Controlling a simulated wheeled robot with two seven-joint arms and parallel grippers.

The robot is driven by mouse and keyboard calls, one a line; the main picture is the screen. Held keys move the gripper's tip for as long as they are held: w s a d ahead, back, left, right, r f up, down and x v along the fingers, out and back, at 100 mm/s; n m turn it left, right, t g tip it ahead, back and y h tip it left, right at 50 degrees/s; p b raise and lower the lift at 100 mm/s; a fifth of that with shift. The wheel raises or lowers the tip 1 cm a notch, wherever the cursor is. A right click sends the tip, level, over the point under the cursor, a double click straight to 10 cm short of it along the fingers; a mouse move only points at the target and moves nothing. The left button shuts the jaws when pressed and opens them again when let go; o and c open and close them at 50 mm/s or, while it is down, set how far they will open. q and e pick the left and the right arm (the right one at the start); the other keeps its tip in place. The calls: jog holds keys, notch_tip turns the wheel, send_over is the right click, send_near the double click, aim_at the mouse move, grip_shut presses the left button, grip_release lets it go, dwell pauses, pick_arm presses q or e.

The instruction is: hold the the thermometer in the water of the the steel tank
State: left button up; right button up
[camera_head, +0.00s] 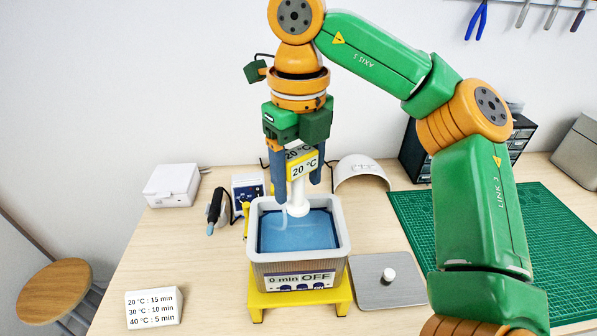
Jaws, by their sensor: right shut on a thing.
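The steel tank (344,262) stands on a yellow stand at the middle of the bench. Blue water (318,238) fills it, and its front display reads "0 min OFF". The thermometer (305,168) has a white and yellow head reading "20 °C" and a white lower part. My right gripper (298,180) is shut on the thermometer from above and holds it upright over the tank. The thermometer's white lower end reaches down into the tank at the water; how deep it sits is hard to tell. My left gripper is not in view.
A card (153,308) lists temperatures and minutes at the front left. A grey plate (375,292) with a small white item lies right, near a green mat (540,225).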

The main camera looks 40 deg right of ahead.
jog(key=f+b, duration=0.2)
jog(key=f, duration=0.1)
jog(key=f+b, duration=0.2)
jog(key=f, duration=0.1)
jog(key=f+b, duration=0.3)
jog(key=shift+w+f, duration=0.2)
jog(key=shift+w, duration=0.05)
jog(key=shift+f+b, duration=0.85)
jog(key=shift+f, duration=0.1)
dwell(4.7)
notch_tip(320, 180, up, 11)
jog(key=p, duration=1.2)
jog(key=shift+r, duration=0.2)
jog(key=shift+s+f, duration=0.1)
jog(key=shift+f, duration=0.05)
